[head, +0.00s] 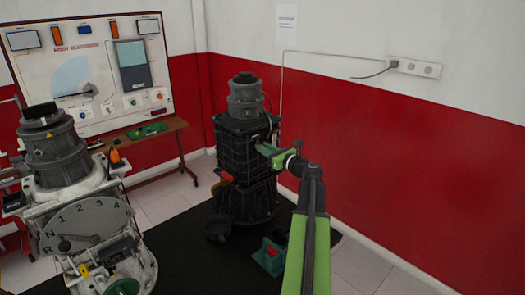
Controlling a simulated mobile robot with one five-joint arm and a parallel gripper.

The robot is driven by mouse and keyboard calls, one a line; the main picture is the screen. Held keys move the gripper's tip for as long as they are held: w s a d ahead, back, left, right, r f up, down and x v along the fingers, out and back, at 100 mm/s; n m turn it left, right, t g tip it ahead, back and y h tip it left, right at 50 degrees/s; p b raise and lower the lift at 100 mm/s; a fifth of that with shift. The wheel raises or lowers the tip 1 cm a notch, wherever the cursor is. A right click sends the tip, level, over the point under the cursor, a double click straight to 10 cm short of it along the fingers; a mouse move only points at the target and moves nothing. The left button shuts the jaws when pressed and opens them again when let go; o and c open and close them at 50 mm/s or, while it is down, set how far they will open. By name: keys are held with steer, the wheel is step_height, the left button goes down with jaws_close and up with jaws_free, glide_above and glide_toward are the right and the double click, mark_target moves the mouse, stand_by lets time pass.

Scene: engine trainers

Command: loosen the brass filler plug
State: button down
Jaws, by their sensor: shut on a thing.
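A tall black engine trainer (245,190) with a grey round top stands in the middle of the head view. My gripper (260,147) reaches its upper right side from the right, at the end of my green arm. The jaws are shut at a small brass-coloured spot, the brass filler plug (257,140), which is mostly hidden by the gripper and too small to see clearly. I cannot tell whether the plug has turned.
A red part (222,175) sticks out of the trainer's left side. A dark pan (218,230) and a green-and-red box (271,256) are on the black mat. A white gearbox trainer (95,235) stands front left. A panel board (92,75) is behind it.

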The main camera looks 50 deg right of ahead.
steer(key=shift+a+n, duration=0.1)
steer(key=shift+n, duration=8.8)
steer(key=c, duration=1.3)
jaws_free()
steer(key=shift+f, duration=0.1)
